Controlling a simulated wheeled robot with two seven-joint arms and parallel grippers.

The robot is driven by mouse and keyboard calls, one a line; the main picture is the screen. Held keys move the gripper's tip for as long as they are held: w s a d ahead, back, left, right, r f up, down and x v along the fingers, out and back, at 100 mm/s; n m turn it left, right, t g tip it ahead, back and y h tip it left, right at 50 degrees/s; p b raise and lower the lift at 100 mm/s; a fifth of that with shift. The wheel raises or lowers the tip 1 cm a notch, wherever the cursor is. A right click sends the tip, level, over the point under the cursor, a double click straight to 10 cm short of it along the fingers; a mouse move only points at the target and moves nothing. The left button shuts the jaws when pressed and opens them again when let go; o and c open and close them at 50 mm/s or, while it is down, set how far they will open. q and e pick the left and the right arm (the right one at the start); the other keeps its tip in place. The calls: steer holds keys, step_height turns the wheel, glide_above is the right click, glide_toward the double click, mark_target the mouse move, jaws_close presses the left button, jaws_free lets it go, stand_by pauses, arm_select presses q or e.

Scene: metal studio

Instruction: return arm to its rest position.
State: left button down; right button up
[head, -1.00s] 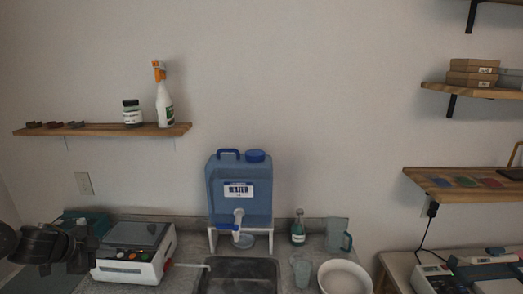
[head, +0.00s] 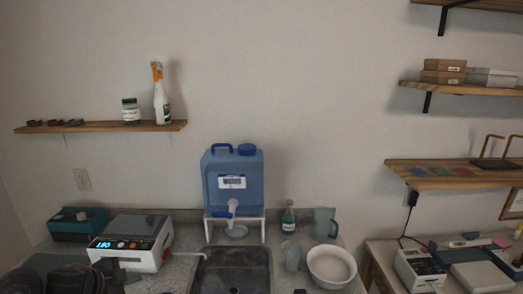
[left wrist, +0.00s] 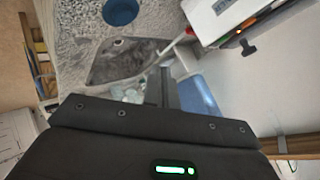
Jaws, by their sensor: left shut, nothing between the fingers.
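My left arm is low at the bottom left corner of the head view, dark and partly cut off by the frame edge. Its gripper (head: 110,274) is beside the front left of the white device (head: 130,257) with a lit display. In the left wrist view, the gripper fingers (left wrist: 163,88) are together, with nothing held between them. My right gripper does not show clearly in either view.
A sink (head: 233,272) is in the counter, with a blue water container (head: 232,178) on a white stand behind it. A white bowl (head: 331,266), a pitcher (head: 324,222) and a green bottle (head: 287,218) stand right. A shelf (head: 95,127) hangs above left.

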arm_select(q)
steer(key=s+d+f+n, duration=0.2)
steer(key=s+d+f, duration=0.35)
steer(key=d, duration=0.35)
steer(key=s+d+f+n+g+y, duration=0.1)
steer(key=s+f+n+g, duration=0.15)
steer(key=s, duration=0.65)
steer(key=s+d+f+n+g+y, duration=0.1)
steer(key=s+f+n+y, duration=0.2)
steer(key=s, duration=0.7)
steer(key=s+d+f+n+g, duration=0.1)
steer(key=s+f+n+g, duration=0.2)
steer(key=s, duration=0.6)
step_height(320, 180, down, 30)
steer(key=s+n+b, duration=0.1)
steer(key=s+b, duration=0.1)
steer(key=b, duration=0.2)
steer(key=s+a+f+g+b, duration=0.2)
steer(key=s+a+f+b, duration=0.1)
steer(key=s+f, duration=1.3)
step_height(320, 180, down, 3)
steer(key=shift+s+f, duration=0.2)
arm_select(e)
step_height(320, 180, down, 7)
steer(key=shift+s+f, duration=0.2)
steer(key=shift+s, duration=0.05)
arm_select(q)
steer(key=shift+d, duration=0.1)
